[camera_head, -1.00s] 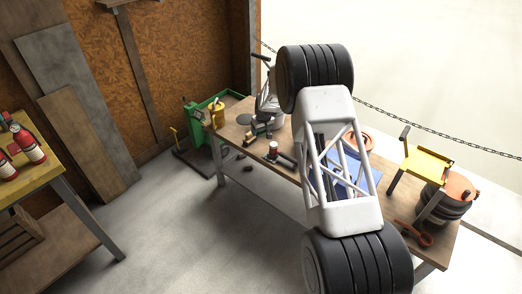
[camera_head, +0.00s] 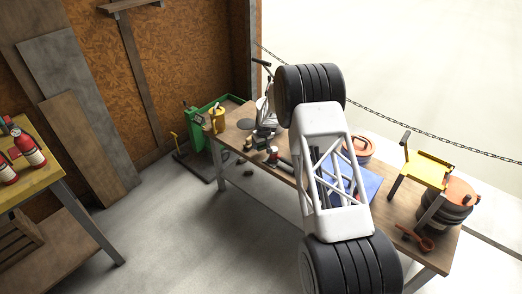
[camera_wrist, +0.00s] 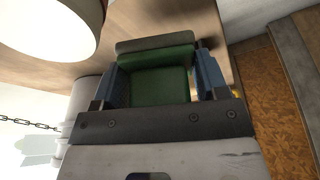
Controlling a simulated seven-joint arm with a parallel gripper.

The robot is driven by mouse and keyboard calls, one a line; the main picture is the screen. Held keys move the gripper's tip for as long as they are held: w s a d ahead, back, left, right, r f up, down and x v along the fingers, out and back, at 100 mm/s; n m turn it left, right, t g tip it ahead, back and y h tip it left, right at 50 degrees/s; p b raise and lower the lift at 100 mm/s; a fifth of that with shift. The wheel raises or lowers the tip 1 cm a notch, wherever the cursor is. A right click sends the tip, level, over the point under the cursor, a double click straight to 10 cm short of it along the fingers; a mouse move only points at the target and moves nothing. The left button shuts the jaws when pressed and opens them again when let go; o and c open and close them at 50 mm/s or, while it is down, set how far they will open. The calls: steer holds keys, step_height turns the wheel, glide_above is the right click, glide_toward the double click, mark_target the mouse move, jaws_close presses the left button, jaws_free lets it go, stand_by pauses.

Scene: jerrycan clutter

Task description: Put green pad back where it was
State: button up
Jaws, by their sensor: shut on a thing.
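In the wrist view, my gripper (camera_wrist: 161,70) has its two blue-grey fingers shut on the green pad (camera_wrist: 160,88), one finger on each side. The pad is dark green, with a dark grey strip along its far end. A brown wooden surface shows beyond it; I cannot tell whether the pad touches it. In the head view the pad and my fingers cannot be made out, as my arm covers part of the workbench (camera_head: 262,176).
The workbench carries a blue sheet (camera_head: 368,184), a yellow chair-like frame (camera_head: 427,169), a dark drum with an orange lid (camera_head: 459,194), a red tool (camera_head: 416,238) and a yellow can (camera_head: 217,119). A green cart (camera_head: 225,103) stands at its left end. A chain (camera_head: 430,132) hangs behind.

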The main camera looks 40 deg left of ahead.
mark_target(262, 146)
stand_by(0.3)
steer(key=shift+f, duration=2.1)
steer(key=shift+f, duration=0.1)
steer(key=o, duration=1.1)
steer(key=v, duration=1.2)
steer(key=shift+s, duration=0.1)
